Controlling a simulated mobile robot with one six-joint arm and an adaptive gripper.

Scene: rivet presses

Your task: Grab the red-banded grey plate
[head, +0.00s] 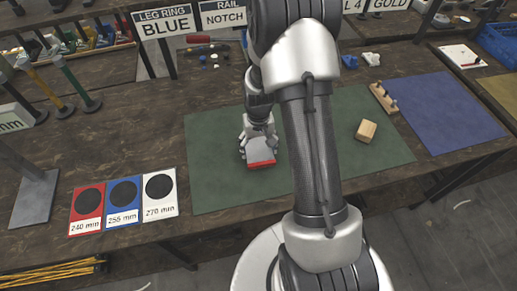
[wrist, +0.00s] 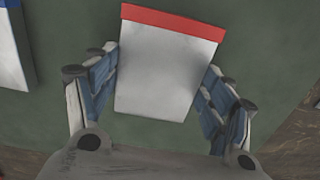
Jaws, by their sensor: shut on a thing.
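The red-banded grey plate (wrist: 165,70) shows in the wrist view between the two fingers of my gripper (wrist: 160,100), with its red band along the far edge. The fingers press on its left and right sides, so my gripper is shut on it. In the head view the plate (head: 261,158) is over the green mat, with its red band toward the near side. My gripper (head: 259,143) is just above and behind it there, partly covering it. I cannot tell whether the plate touches the mat.
The green mat (head: 215,180) has a wooden block (head: 366,130) to the right. A blue mat (head: 440,110) lies further right. Cards with black discs, red (head: 87,208), blue (head: 123,200) and white (head: 160,193), lie at the left. Posts stand behind them.

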